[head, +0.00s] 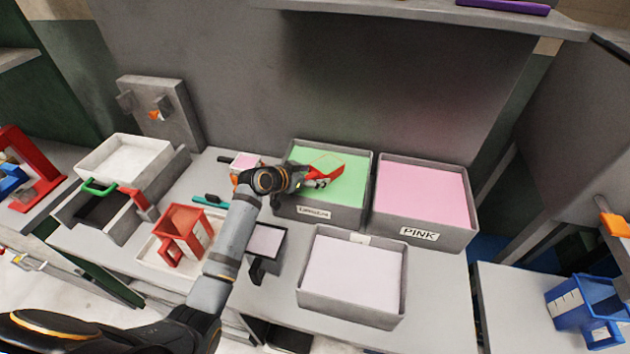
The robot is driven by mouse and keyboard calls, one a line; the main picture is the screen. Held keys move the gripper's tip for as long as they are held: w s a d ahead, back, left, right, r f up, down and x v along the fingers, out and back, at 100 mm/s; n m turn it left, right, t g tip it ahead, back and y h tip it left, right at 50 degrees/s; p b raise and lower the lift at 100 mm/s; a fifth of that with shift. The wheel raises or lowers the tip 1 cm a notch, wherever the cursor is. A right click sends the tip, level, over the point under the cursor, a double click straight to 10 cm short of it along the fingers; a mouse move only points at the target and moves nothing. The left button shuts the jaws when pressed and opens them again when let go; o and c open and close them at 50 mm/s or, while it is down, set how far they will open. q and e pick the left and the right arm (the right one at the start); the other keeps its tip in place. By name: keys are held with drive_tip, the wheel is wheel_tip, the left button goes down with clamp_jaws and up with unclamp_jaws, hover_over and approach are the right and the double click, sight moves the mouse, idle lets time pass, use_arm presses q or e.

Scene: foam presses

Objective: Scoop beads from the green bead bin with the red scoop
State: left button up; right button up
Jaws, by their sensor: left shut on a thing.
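The green bead bin (334,214) is a grey box of green beads at the back middle of the bench, with a white label on its front. The red scoop (326,165) is over the green beads, inside the bin's outline. My left gripper (312,181) is shut on the red scoop, and my left arm reaches in from the lower left. The gripper hides part of the scoop, and I cannot tell how deep the scoop sits or whether it holds beads. My right gripper is not in view.
A pink bead bin (455,237) stands close on the right and a white-filled bin (350,309) in front. A shelf (420,12) overhangs the back.

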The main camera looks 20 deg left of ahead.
use_arm(q)
drive_tip(key=shift+s+a+r+t+p, duration=0.1)
drive_tip(key=shift+s+r+t+p, duration=0.1)
drive_tip(key=shift+r+p, duration=0.4)
drive_tip(key=shift+s+a+r+t+p, duration=0.1)
drive_tip(key=shift+r+t+p, duration=0.15)
drive_tip(key=shift+r, duration=0.5)
drive_tip(key=shift+t+h, duration=0.25)
drive_tip(key=shift+h, duration=0.15)
drive_tip(key=shift+s+a+r+p, duration=0.1)
drive_tip(key=shift+s+r+p, duration=0.2)
drive_tip(key=shift+r, duration=0.55)
drive_tip(key=shift+s+a+r+p, duration=0.1)
drive_tip(key=shift+r+p, duration=0.25)
drive_tip(key=shift+r, duration=0.55)
drive_tip(key=shift+s+a+r+p, duration=0.15)
drive_tip(key=shift+r+p, duration=0.2)
drive_tip(key=shift+r, duration=0.5)
